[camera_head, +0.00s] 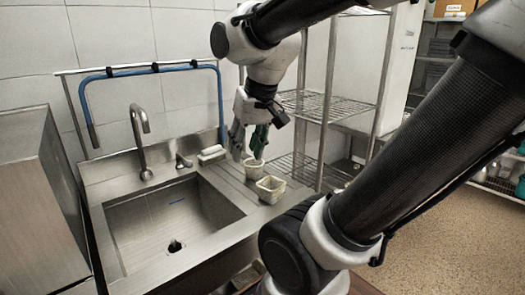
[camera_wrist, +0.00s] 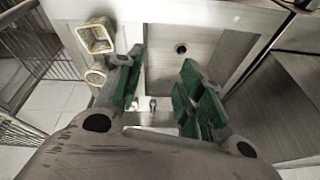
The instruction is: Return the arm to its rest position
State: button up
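My gripper (camera_head: 247,150) hangs down over the right side of the sink counter, near the wall. In the wrist view my gripper (camera_wrist: 163,72) has its green-padded fingers spread apart, with nothing held between them. Two small cream baskets stand on the ribbed drainboard: a rear basket (camera_head: 254,170) and a front basket (camera_head: 270,189). In the head view the fingertips show just above and behind the rear basket; I cannot tell the exact gap. In the wrist view both baskets, one (camera_wrist: 96,38) and the other (camera_wrist: 95,77), lie left of the fingers.
The steel sink basin (camera_head: 165,222) is left of the drainboard, with a tall faucet (camera_head: 140,140) behind it. A wire shelf rack (camera_head: 322,105) stands right of my gripper. A white block (camera_head: 211,154) lies at the sink's back edge. A steel cabinet (camera_head: 45,200) is at left.

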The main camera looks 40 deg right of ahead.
jog(key=s+n, duration=0.1)
jog(key=s, duration=0.1)
jog(key=s+d+n, duration=0.1)
jog(key=s, duration=0.1)
jog(key=shift+s+n, duration=0.3)
jog(key=shift+s, duration=0.05)
